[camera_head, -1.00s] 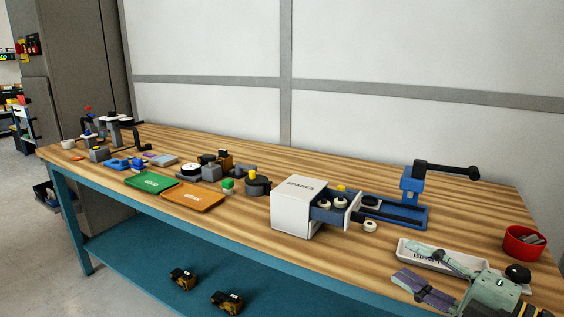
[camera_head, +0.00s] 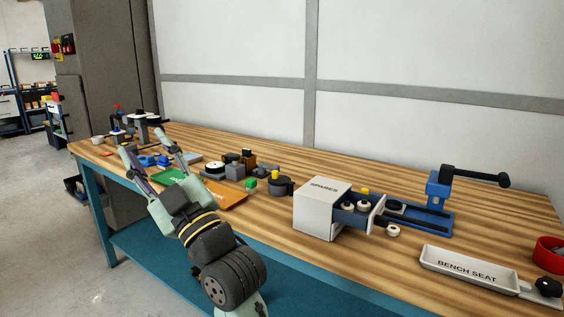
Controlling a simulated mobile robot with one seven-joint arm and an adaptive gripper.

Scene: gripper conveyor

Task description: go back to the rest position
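My gripper (camera_head: 144,141) reaches up from the lower middle of the view, over the left front part of the wooden workbench (camera_head: 390,262). Its two fingers are spread apart with nothing seen between them. The gripper covers part of the green tray (camera_head: 175,176) and the orange tray (camera_head: 228,195) in the picture. How high it is above the bench is hard to tell. My wrist hides part of the bench's front edge.
A white SPARES box (camera_head: 322,207) has its drawer open, with several small parts inside. A blue fixture with a black handle (camera_head: 474,174), a white BENCH SEAT tray (camera_head: 468,269) and a red bowl (camera_head: 548,252) are at right. Small parts crowd the bench's left half.

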